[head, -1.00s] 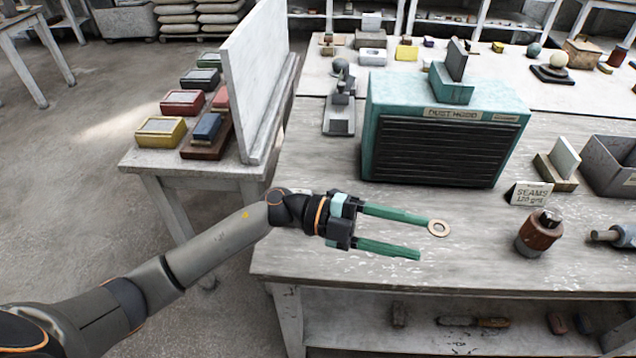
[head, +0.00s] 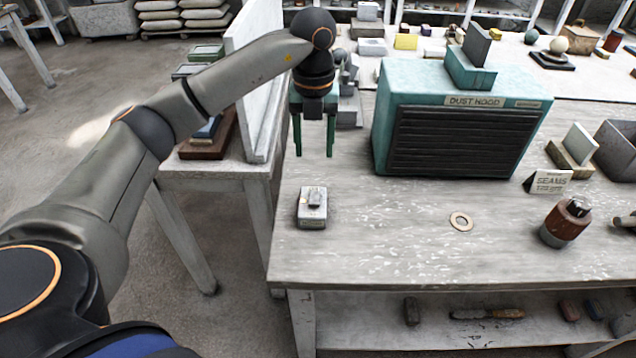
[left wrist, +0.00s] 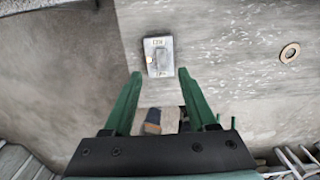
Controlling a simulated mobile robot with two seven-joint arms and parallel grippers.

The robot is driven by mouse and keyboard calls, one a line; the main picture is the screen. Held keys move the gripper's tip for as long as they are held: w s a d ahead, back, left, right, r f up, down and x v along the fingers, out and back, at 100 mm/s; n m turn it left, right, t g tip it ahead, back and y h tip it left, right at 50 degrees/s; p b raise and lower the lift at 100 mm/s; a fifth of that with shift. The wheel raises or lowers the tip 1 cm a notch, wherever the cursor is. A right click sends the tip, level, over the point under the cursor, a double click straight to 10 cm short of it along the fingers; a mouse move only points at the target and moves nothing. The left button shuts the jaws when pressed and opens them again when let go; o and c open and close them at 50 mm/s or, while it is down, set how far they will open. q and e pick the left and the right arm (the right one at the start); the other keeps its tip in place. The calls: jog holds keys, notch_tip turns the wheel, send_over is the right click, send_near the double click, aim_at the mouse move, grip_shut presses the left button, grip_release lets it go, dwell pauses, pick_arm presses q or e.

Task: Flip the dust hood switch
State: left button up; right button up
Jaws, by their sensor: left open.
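The dust hood (head: 460,125) is a teal box with a dark slatted front and a "DUST HOOD" label, standing on the worn table. A small grey switch box (head: 312,207) with a raised rocker lies near the table's front left corner. It also shows in the left wrist view (left wrist: 159,57), with small lettering at both ends that I cannot read surely. My left gripper (head: 314,152) points down with its green fingers apart and empty, above the table and behind the switch in the head view. In the left wrist view the fingertips (left wrist: 160,74) flank the switch's near end, apart from it. My right gripper is out of view.
A copper ring (head: 461,221) lies flat right of the switch. A "SEAMS" card (head: 548,182) and a brown knobbed jar (head: 565,223) stand further right. The table around the switch is clear.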

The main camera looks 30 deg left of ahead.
aim_at(315, 192)
pick_arm(q)
notch_tip(315, 192, down, 11)
jog(key=shift+d, duration=0.1)
jog(key=shift+c, duration=0.3)
grip_shut()
dwell(0.4)
